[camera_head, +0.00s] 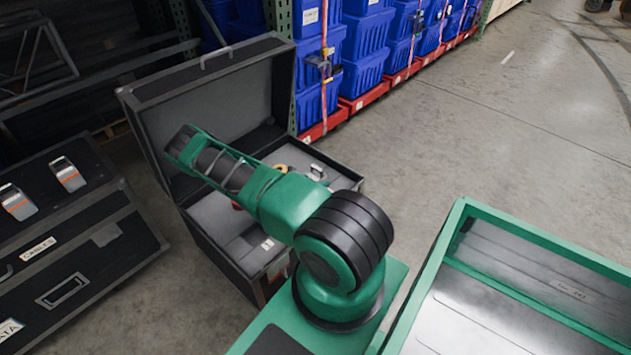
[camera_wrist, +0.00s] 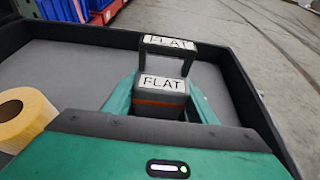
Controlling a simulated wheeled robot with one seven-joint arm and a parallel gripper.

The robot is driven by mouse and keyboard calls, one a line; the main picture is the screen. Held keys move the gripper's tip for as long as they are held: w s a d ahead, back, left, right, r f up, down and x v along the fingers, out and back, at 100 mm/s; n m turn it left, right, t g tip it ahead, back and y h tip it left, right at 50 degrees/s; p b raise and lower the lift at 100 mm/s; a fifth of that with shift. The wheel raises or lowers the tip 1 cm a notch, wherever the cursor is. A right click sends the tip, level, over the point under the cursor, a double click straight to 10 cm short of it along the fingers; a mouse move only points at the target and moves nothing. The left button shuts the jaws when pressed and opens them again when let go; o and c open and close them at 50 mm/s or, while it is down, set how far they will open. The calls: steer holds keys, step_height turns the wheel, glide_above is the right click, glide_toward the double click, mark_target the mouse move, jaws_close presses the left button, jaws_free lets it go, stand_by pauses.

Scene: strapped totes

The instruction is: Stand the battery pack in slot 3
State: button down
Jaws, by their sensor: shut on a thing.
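In the wrist view my gripper (camera_wrist: 163,98) has its two green fingers on either side of a grey battery pack (camera_wrist: 160,106) with an orange band. The pack has a dark handle and two white labels reading FLAT. It is over or in a black-walled case with a grey floor; its underside is hidden, so I cannot tell whether it touches the floor. In the head view my green arm reaches over the open black case (camera_head: 222,258), and my gripper is hidden there. Two similar grey and orange packs (camera_head: 67,174) (camera_head: 17,202) stand on a dark case at the left. No numbered slot is readable.
A yellow tape roll (camera_wrist: 24,118) lies left of my gripper. The open case's raised lid (camera_head: 215,100) stands behind my arm. The dark case (camera_head: 120,262) at the left is labelled CABLES. Strapped blue totes (camera_head: 363,72) line the back. A green-framed tray (camera_head: 480,290) is at the right; the floor beyond is clear.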

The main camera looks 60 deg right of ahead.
steer(key=shift+f, duration=0.5)
steer(key=c, duration=0.8)
jaws_free()
steer(key=shift+s+f, duration=0.15)
steer(key=shift+f, duration=0.05)
steer(key=shift+o, duration=0.2)
steer(key=shift+r, duration=0.5)
steer(key=v, duration=1.2)
steer(key=shift+d+r, duration=0.1)
steer(key=shift+r, duration=0.2)
steer(key=s+a+r+m+g+y, duration=0.15)
steer(key=a+r+m+y, duration=0.45)
steer(key=r, duration=0.7)
steer(key=s+a+r+m+g+y, duration=0.1)
steer(key=s+a+r+m+y, duration=0.15)
steer(key=r+m, duration=0.85)
steer(key=s+a+r+m+t+y, duration=0.4)
steer(key=s+a+r+m+y, duration=0.1)
steer(key=s+a+r, duration=1.2)
step_height(320, 180, up, 4)
steer(key=shift+s+f+m, duration=0.1)
steer(key=shift+s+m, duration=0.5)
steer(key=shift+s, duration=0.2)
